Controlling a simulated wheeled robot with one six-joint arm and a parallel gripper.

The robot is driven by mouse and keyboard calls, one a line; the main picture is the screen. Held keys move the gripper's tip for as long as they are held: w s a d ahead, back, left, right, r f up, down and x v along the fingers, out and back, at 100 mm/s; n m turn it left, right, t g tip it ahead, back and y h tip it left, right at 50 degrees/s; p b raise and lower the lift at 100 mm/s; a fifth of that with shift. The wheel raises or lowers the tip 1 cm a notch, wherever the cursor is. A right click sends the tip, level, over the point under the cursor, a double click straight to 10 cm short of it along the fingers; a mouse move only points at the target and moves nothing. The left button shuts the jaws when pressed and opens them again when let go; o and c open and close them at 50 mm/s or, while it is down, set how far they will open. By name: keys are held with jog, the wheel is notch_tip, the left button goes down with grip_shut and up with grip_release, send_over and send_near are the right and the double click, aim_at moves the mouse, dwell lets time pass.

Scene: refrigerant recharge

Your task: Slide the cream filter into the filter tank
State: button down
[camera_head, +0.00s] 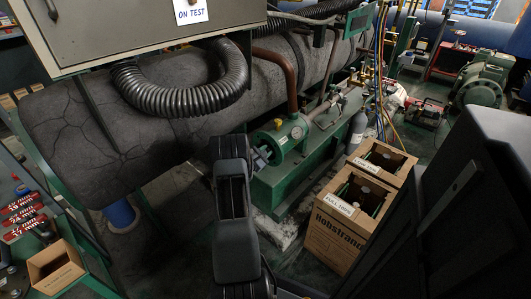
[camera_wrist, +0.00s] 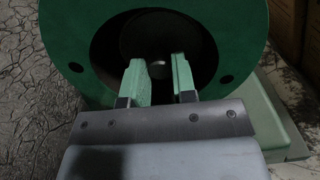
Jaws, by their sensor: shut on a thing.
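The filter tank (camera_head: 288,137) is a green cylinder on a green base, in the middle of the head view. In the wrist view its green flange (camera_wrist: 75,50) surrounds a dark round opening. My gripper (camera_wrist: 160,78) has its two green-padded fingers at this opening, a small gap between them. A small pale spot, the visible bit of the cream filter (camera_wrist: 158,64), shows between the fingertips. The rest of the filter is lost in the shade of the bore, so its depth cannot be told. In the head view my gripper (camera_head: 263,154) is at the tank's left end.
A large dark insulated vessel (camera_head: 85,120) and a ribbed hose (camera_head: 185,95) lie behind and left of my arm. Cardboard boxes (camera_head: 343,220) stand right of the tank. A grey bottle (camera_head: 357,130) is behind them. An open carton (camera_head: 55,268) sits at lower left.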

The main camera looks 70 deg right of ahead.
jog(key=c, duration=0.8)
grip_release()
jog(key=shift+c, duration=0.2)
jog(key=shift+f, duration=0.1)
jog(key=v, duration=0.8)
dwell(0.4)
